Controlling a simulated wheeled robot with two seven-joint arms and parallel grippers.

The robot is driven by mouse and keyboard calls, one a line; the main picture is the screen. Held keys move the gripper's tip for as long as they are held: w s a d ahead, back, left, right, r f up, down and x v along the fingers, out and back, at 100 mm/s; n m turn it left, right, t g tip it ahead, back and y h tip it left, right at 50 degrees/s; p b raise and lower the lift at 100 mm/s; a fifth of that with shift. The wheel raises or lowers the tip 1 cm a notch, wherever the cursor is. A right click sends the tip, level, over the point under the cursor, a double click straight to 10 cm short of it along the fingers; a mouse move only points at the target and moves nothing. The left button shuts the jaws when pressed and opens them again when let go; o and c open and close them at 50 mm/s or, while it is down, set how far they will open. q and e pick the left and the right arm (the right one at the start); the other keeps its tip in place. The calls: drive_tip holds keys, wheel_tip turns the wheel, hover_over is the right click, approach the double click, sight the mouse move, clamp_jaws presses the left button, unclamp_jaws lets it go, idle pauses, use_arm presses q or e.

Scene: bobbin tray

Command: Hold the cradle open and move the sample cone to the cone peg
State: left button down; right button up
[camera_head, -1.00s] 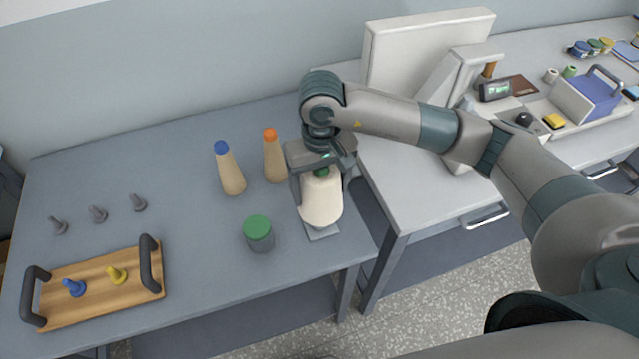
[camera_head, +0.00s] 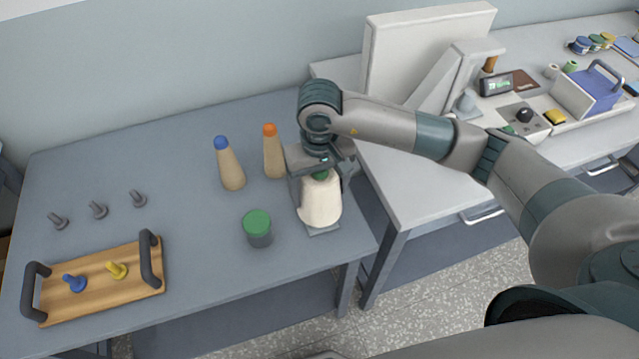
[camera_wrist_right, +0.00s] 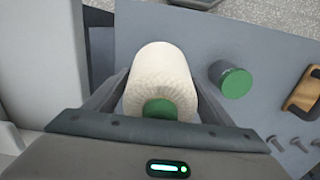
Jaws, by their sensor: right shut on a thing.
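A cream cone with a green tip (camera_head: 320,207) stands upright at the right end of the left table, over a small grey square plate (camera_head: 324,231). Whether it touches the plate I cannot tell. My right gripper (camera_head: 322,188) comes from above and is shut on the cone. In the right wrist view the cone (camera_wrist_right: 160,72) sits between the two fingers (camera_wrist_right: 162,92). A grey peg-like piece (camera_head: 466,103) stands by a slanted white stand (camera_head: 437,85) on the right table. I cannot tell which part is the cradle. My left gripper is out of view.
A blue-tipped cone (camera_head: 230,170), an orange-tipped cone (camera_head: 273,158) and a green-lidded jar (camera_head: 257,232) stand close left of the gripper. A tall white panel (camera_head: 425,45) backs the right table.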

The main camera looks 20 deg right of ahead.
drive_tip(key=shift+f, duration=0.8)
drive_tip(key=shift+b, duration=1.35)
idle(1.2)
idle(0.3)
drive_tip(key=shift+f, duration=0.1)
drive_tip(key=shift+f+b, duration=0.65)
drive_tip(key=shift+b, duration=0.3)
drive_tip(key=shift+d+f, duration=0.1)
drive_tip(key=shift+f, duration=0.05)
